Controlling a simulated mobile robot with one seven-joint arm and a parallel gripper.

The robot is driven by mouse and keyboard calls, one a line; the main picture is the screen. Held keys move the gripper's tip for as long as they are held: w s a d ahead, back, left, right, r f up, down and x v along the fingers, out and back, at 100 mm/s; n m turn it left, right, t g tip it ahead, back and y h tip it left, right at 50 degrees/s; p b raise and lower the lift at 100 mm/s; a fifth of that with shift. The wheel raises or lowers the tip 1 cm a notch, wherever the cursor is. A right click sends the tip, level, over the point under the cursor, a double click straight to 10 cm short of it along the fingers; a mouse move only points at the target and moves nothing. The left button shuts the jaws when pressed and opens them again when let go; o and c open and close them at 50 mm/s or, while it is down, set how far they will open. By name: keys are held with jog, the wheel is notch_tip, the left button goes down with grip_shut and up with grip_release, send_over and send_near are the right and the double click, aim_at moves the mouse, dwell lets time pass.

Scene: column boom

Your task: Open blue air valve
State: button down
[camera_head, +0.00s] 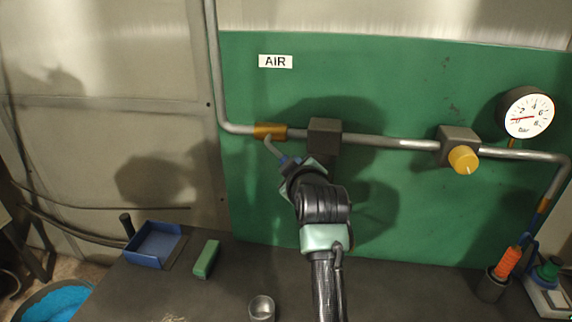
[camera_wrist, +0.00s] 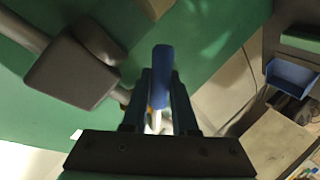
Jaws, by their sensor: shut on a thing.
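The air valve has a brass body (camera_head: 269,131) on the grey pipe, below the white AIR label. Its thin bent silver lever (camera_head: 272,147) slants down and right from the body in the head view. The lever's blue handle (camera_wrist: 161,62) is between my gripper's two dark fingers in the wrist view, its rounded end standing out beyond them. My gripper (camera_wrist: 161,88) is shut on this handle. In the head view my gripper (camera_head: 287,163) is at the lower end of the lever, and my wrist hides most of the handle.
A dark block (camera_head: 324,137) on the pipe stands close right of my gripper. Farther right are a yellow knob (camera_head: 463,160) and a gauge (camera_head: 526,113). A blue tray (camera_head: 155,246), a green block (camera_head: 206,259) and a metal cup (camera_head: 262,308) are on the bench below.

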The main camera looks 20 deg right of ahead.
jog(key=shift+s+d+r+n+g+h+p, duration=0.2)
jog(key=shift+d+r+n+g+h+p, duration=0.1)
jog(key=shift+r+n+g+p, duration=0.25)
jog(key=shift+f, duration=0.1)
jog(key=c, duration=0.7)
grip_release()
